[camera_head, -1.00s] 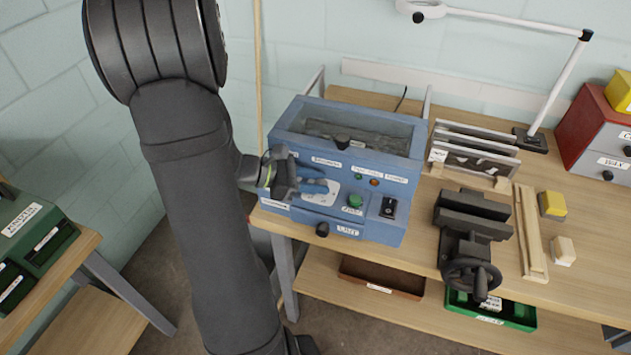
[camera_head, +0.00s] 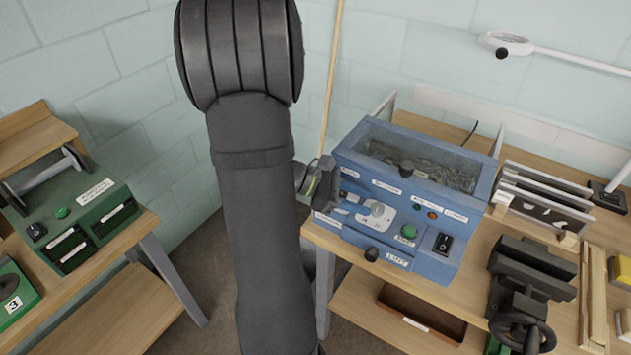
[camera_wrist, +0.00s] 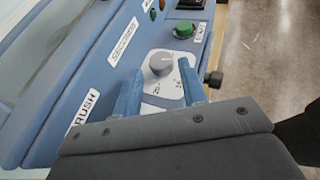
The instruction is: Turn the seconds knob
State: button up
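The seconds knob is a grey round knob (camera_head: 377,210) on a white dial plate on the front of the blue machine (camera_head: 440,195). In the wrist view the knob (camera_wrist: 161,63) sits just ahead of and between the two blue fingertips, below a label reading SECONDS. My gripper (camera_wrist: 160,72) is open, with a gap between each finger and the knob. In the head view my gripper (camera_head: 350,188) is left of the knob, level with the panel. The dial has small numbers, and the pointer's exact setting is too small to read.
A green button (camera_head: 409,231), a black rocker switch (camera_head: 442,243) and a dark front knob (camera_head: 371,254) are near the dial. A vise (camera_head: 525,285) stands to the right on the bench. A green machine (camera_head: 75,215) is on the left table. Floor shows between the tables.

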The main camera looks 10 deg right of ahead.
jog(key=v, duration=1.4)
jog(key=shift+f, duration=0.1)
jog(key=shift+o, duration=1.3)
jog(key=shift+s+a, duration=0.1)
jog(key=shift+s, duration=0.1)
jog(key=n+t, duration=0.5)
send_near(374, 208)
jog(key=shift+h, duration=0.4)
jog(key=x, duration=0.8)
jog(key=shift+f, duration=0.45)
jog(key=shift+c, duration=0.4)
